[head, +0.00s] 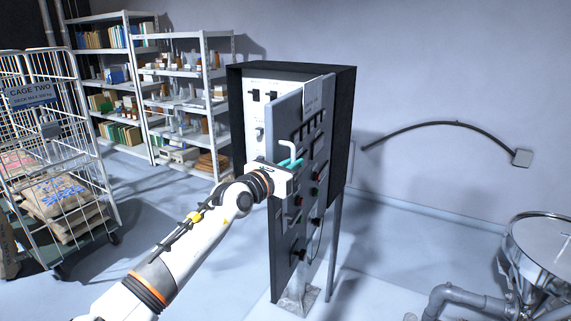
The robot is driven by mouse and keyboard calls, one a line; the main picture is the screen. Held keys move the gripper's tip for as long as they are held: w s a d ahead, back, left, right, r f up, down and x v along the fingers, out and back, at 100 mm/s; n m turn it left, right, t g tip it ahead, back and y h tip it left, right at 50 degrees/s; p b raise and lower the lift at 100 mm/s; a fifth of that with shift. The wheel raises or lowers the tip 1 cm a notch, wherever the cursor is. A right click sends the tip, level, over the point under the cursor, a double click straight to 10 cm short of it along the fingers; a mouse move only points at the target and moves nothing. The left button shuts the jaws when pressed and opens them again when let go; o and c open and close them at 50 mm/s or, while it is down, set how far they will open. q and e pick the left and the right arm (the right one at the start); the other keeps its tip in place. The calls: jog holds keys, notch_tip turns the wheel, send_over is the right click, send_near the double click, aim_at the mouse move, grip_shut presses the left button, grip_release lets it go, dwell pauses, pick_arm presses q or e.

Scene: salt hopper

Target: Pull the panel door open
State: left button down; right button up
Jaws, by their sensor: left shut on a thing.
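The panel door (312,130) is a grey slab with switches, knobs and a paper sheet at its top. It stands swung out from the dark cabinet (345,95), so a lighter inner panel with switches (262,97) shows at the left. A pale bent handle (290,148) is on the door's face near its left edge. My left gripper (290,165) is at this handle, with teal fingertips shut on it. The exact contact is partly hidden by the gripper body. My right gripper is not in view.
A wire cage (62,150) with sacks stands at the left. Shelves (185,85) with boxes and bottles line the back wall. A metal hopper (545,240) with pipes is at the lower right. Floor between cage and cabinet is clear.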

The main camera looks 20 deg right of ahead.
pick_arm(q)
jog(key=shift+r, duration=0.3)
jog(key=c, duration=1.9)
grip_release()
jog(key=shift+o, duration=0.3)
jog(key=shift+w+d+f, duration=0.1)
jog(key=shift+f, duration=0.15)
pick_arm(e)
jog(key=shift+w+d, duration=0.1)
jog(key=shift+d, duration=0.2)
